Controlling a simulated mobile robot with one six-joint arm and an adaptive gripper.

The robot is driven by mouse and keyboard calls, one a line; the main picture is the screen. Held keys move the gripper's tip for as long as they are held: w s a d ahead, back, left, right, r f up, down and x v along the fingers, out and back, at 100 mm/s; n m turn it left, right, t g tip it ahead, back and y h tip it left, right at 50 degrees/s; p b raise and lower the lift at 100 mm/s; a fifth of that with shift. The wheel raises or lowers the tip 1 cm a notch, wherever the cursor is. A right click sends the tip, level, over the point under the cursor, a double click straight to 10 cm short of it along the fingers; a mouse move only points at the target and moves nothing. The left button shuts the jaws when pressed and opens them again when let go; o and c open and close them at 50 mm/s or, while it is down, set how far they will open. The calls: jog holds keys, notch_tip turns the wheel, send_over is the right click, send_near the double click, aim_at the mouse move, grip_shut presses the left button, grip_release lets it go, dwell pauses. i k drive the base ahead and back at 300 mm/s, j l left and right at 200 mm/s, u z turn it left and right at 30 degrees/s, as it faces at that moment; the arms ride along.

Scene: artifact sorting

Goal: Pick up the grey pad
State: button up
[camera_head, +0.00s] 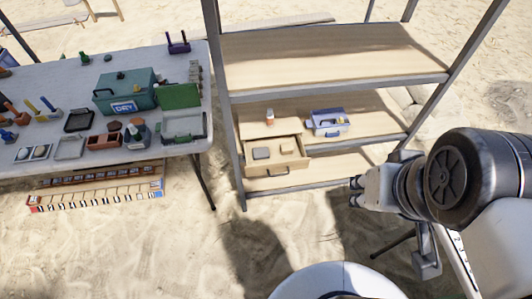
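A small grey pad (261,153) lies flat in the left part of an open wooden drawer (276,171) low on the shelf rack. A small tan block (287,146) lies to its right in the same drawer. My gripper (355,190) is to the right of the drawer and apart from it, in front of the rack, with its dark fingers pointing left. Nothing is seen held in it. The fingers are too small to tell whether they are open or shut.
The rack (335,60) has grey metal posts and wooden shelves. A cluttered table (183,152) is at left. Open sand lies in front.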

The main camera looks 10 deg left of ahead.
aim_at(260, 153)
jog(key=i+l, duration=0.25)
jog(key=i+l+u, duration=0.15)
jog(key=l, duration=0.3)
jog(key=u, duration=0.4)
jog(key=i+u, duration=0.15)
jog(key=u, duration=0.2)
jog(key=j+u, duration=0.1)
jog(key=u, duration=0.3)
jog(key=i+u, duration=0.15)
jog(key=u, duration=0.2)
jog(key=i, duration=0.3)
